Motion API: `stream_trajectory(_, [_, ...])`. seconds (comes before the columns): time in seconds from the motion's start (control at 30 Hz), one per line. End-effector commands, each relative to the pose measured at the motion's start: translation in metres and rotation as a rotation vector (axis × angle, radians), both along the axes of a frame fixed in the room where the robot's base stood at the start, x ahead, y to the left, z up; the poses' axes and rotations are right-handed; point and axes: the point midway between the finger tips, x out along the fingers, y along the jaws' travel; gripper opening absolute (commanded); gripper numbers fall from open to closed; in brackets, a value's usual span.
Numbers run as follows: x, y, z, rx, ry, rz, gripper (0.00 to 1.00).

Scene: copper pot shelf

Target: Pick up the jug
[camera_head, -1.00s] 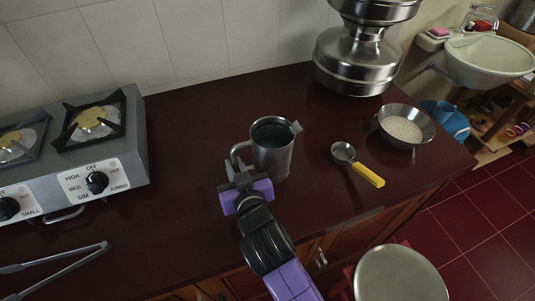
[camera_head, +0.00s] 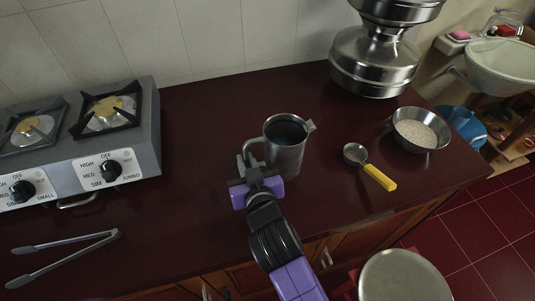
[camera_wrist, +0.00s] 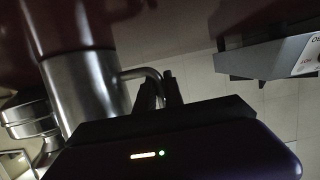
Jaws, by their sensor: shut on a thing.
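The jug (camera_head: 287,150) is a grey metal vessel with a side handle and a small spout, upright over the dark red counter in the head view. I cannot tell whether its base touches the counter. My gripper (camera_head: 254,176), with purple and grey parts, is at the jug's handle on its left side and shut on it. The fingertips are partly dark and hard to make out.
A gas stove (camera_head: 116,160) stands on the left, with metal tongs (camera_head: 68,254) in front. A ladle with a yellow handle (camera_head: 379,178) and a bowl of white grains (camera_head: 414,134) lie to the right. A large steel vessel (camera_head: 374,62) stands behind. A round stool (camera_head: 404,277) is below the counter.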

Motion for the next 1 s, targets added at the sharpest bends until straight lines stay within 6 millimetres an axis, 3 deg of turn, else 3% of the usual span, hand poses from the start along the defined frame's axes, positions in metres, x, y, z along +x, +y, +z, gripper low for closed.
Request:
stream_trajectory(0.27, [0.001,0.001,0.024,0.004,-0.007,-0.001,0.0])
stream_trajectory(0.7, [0.001,0.0,0.132,0.006,-0.011,-0.001,0.0])
stream_trajectory(1.0, [0.001,0.0,0.186,0.003,-0.007,0.0,0.0])
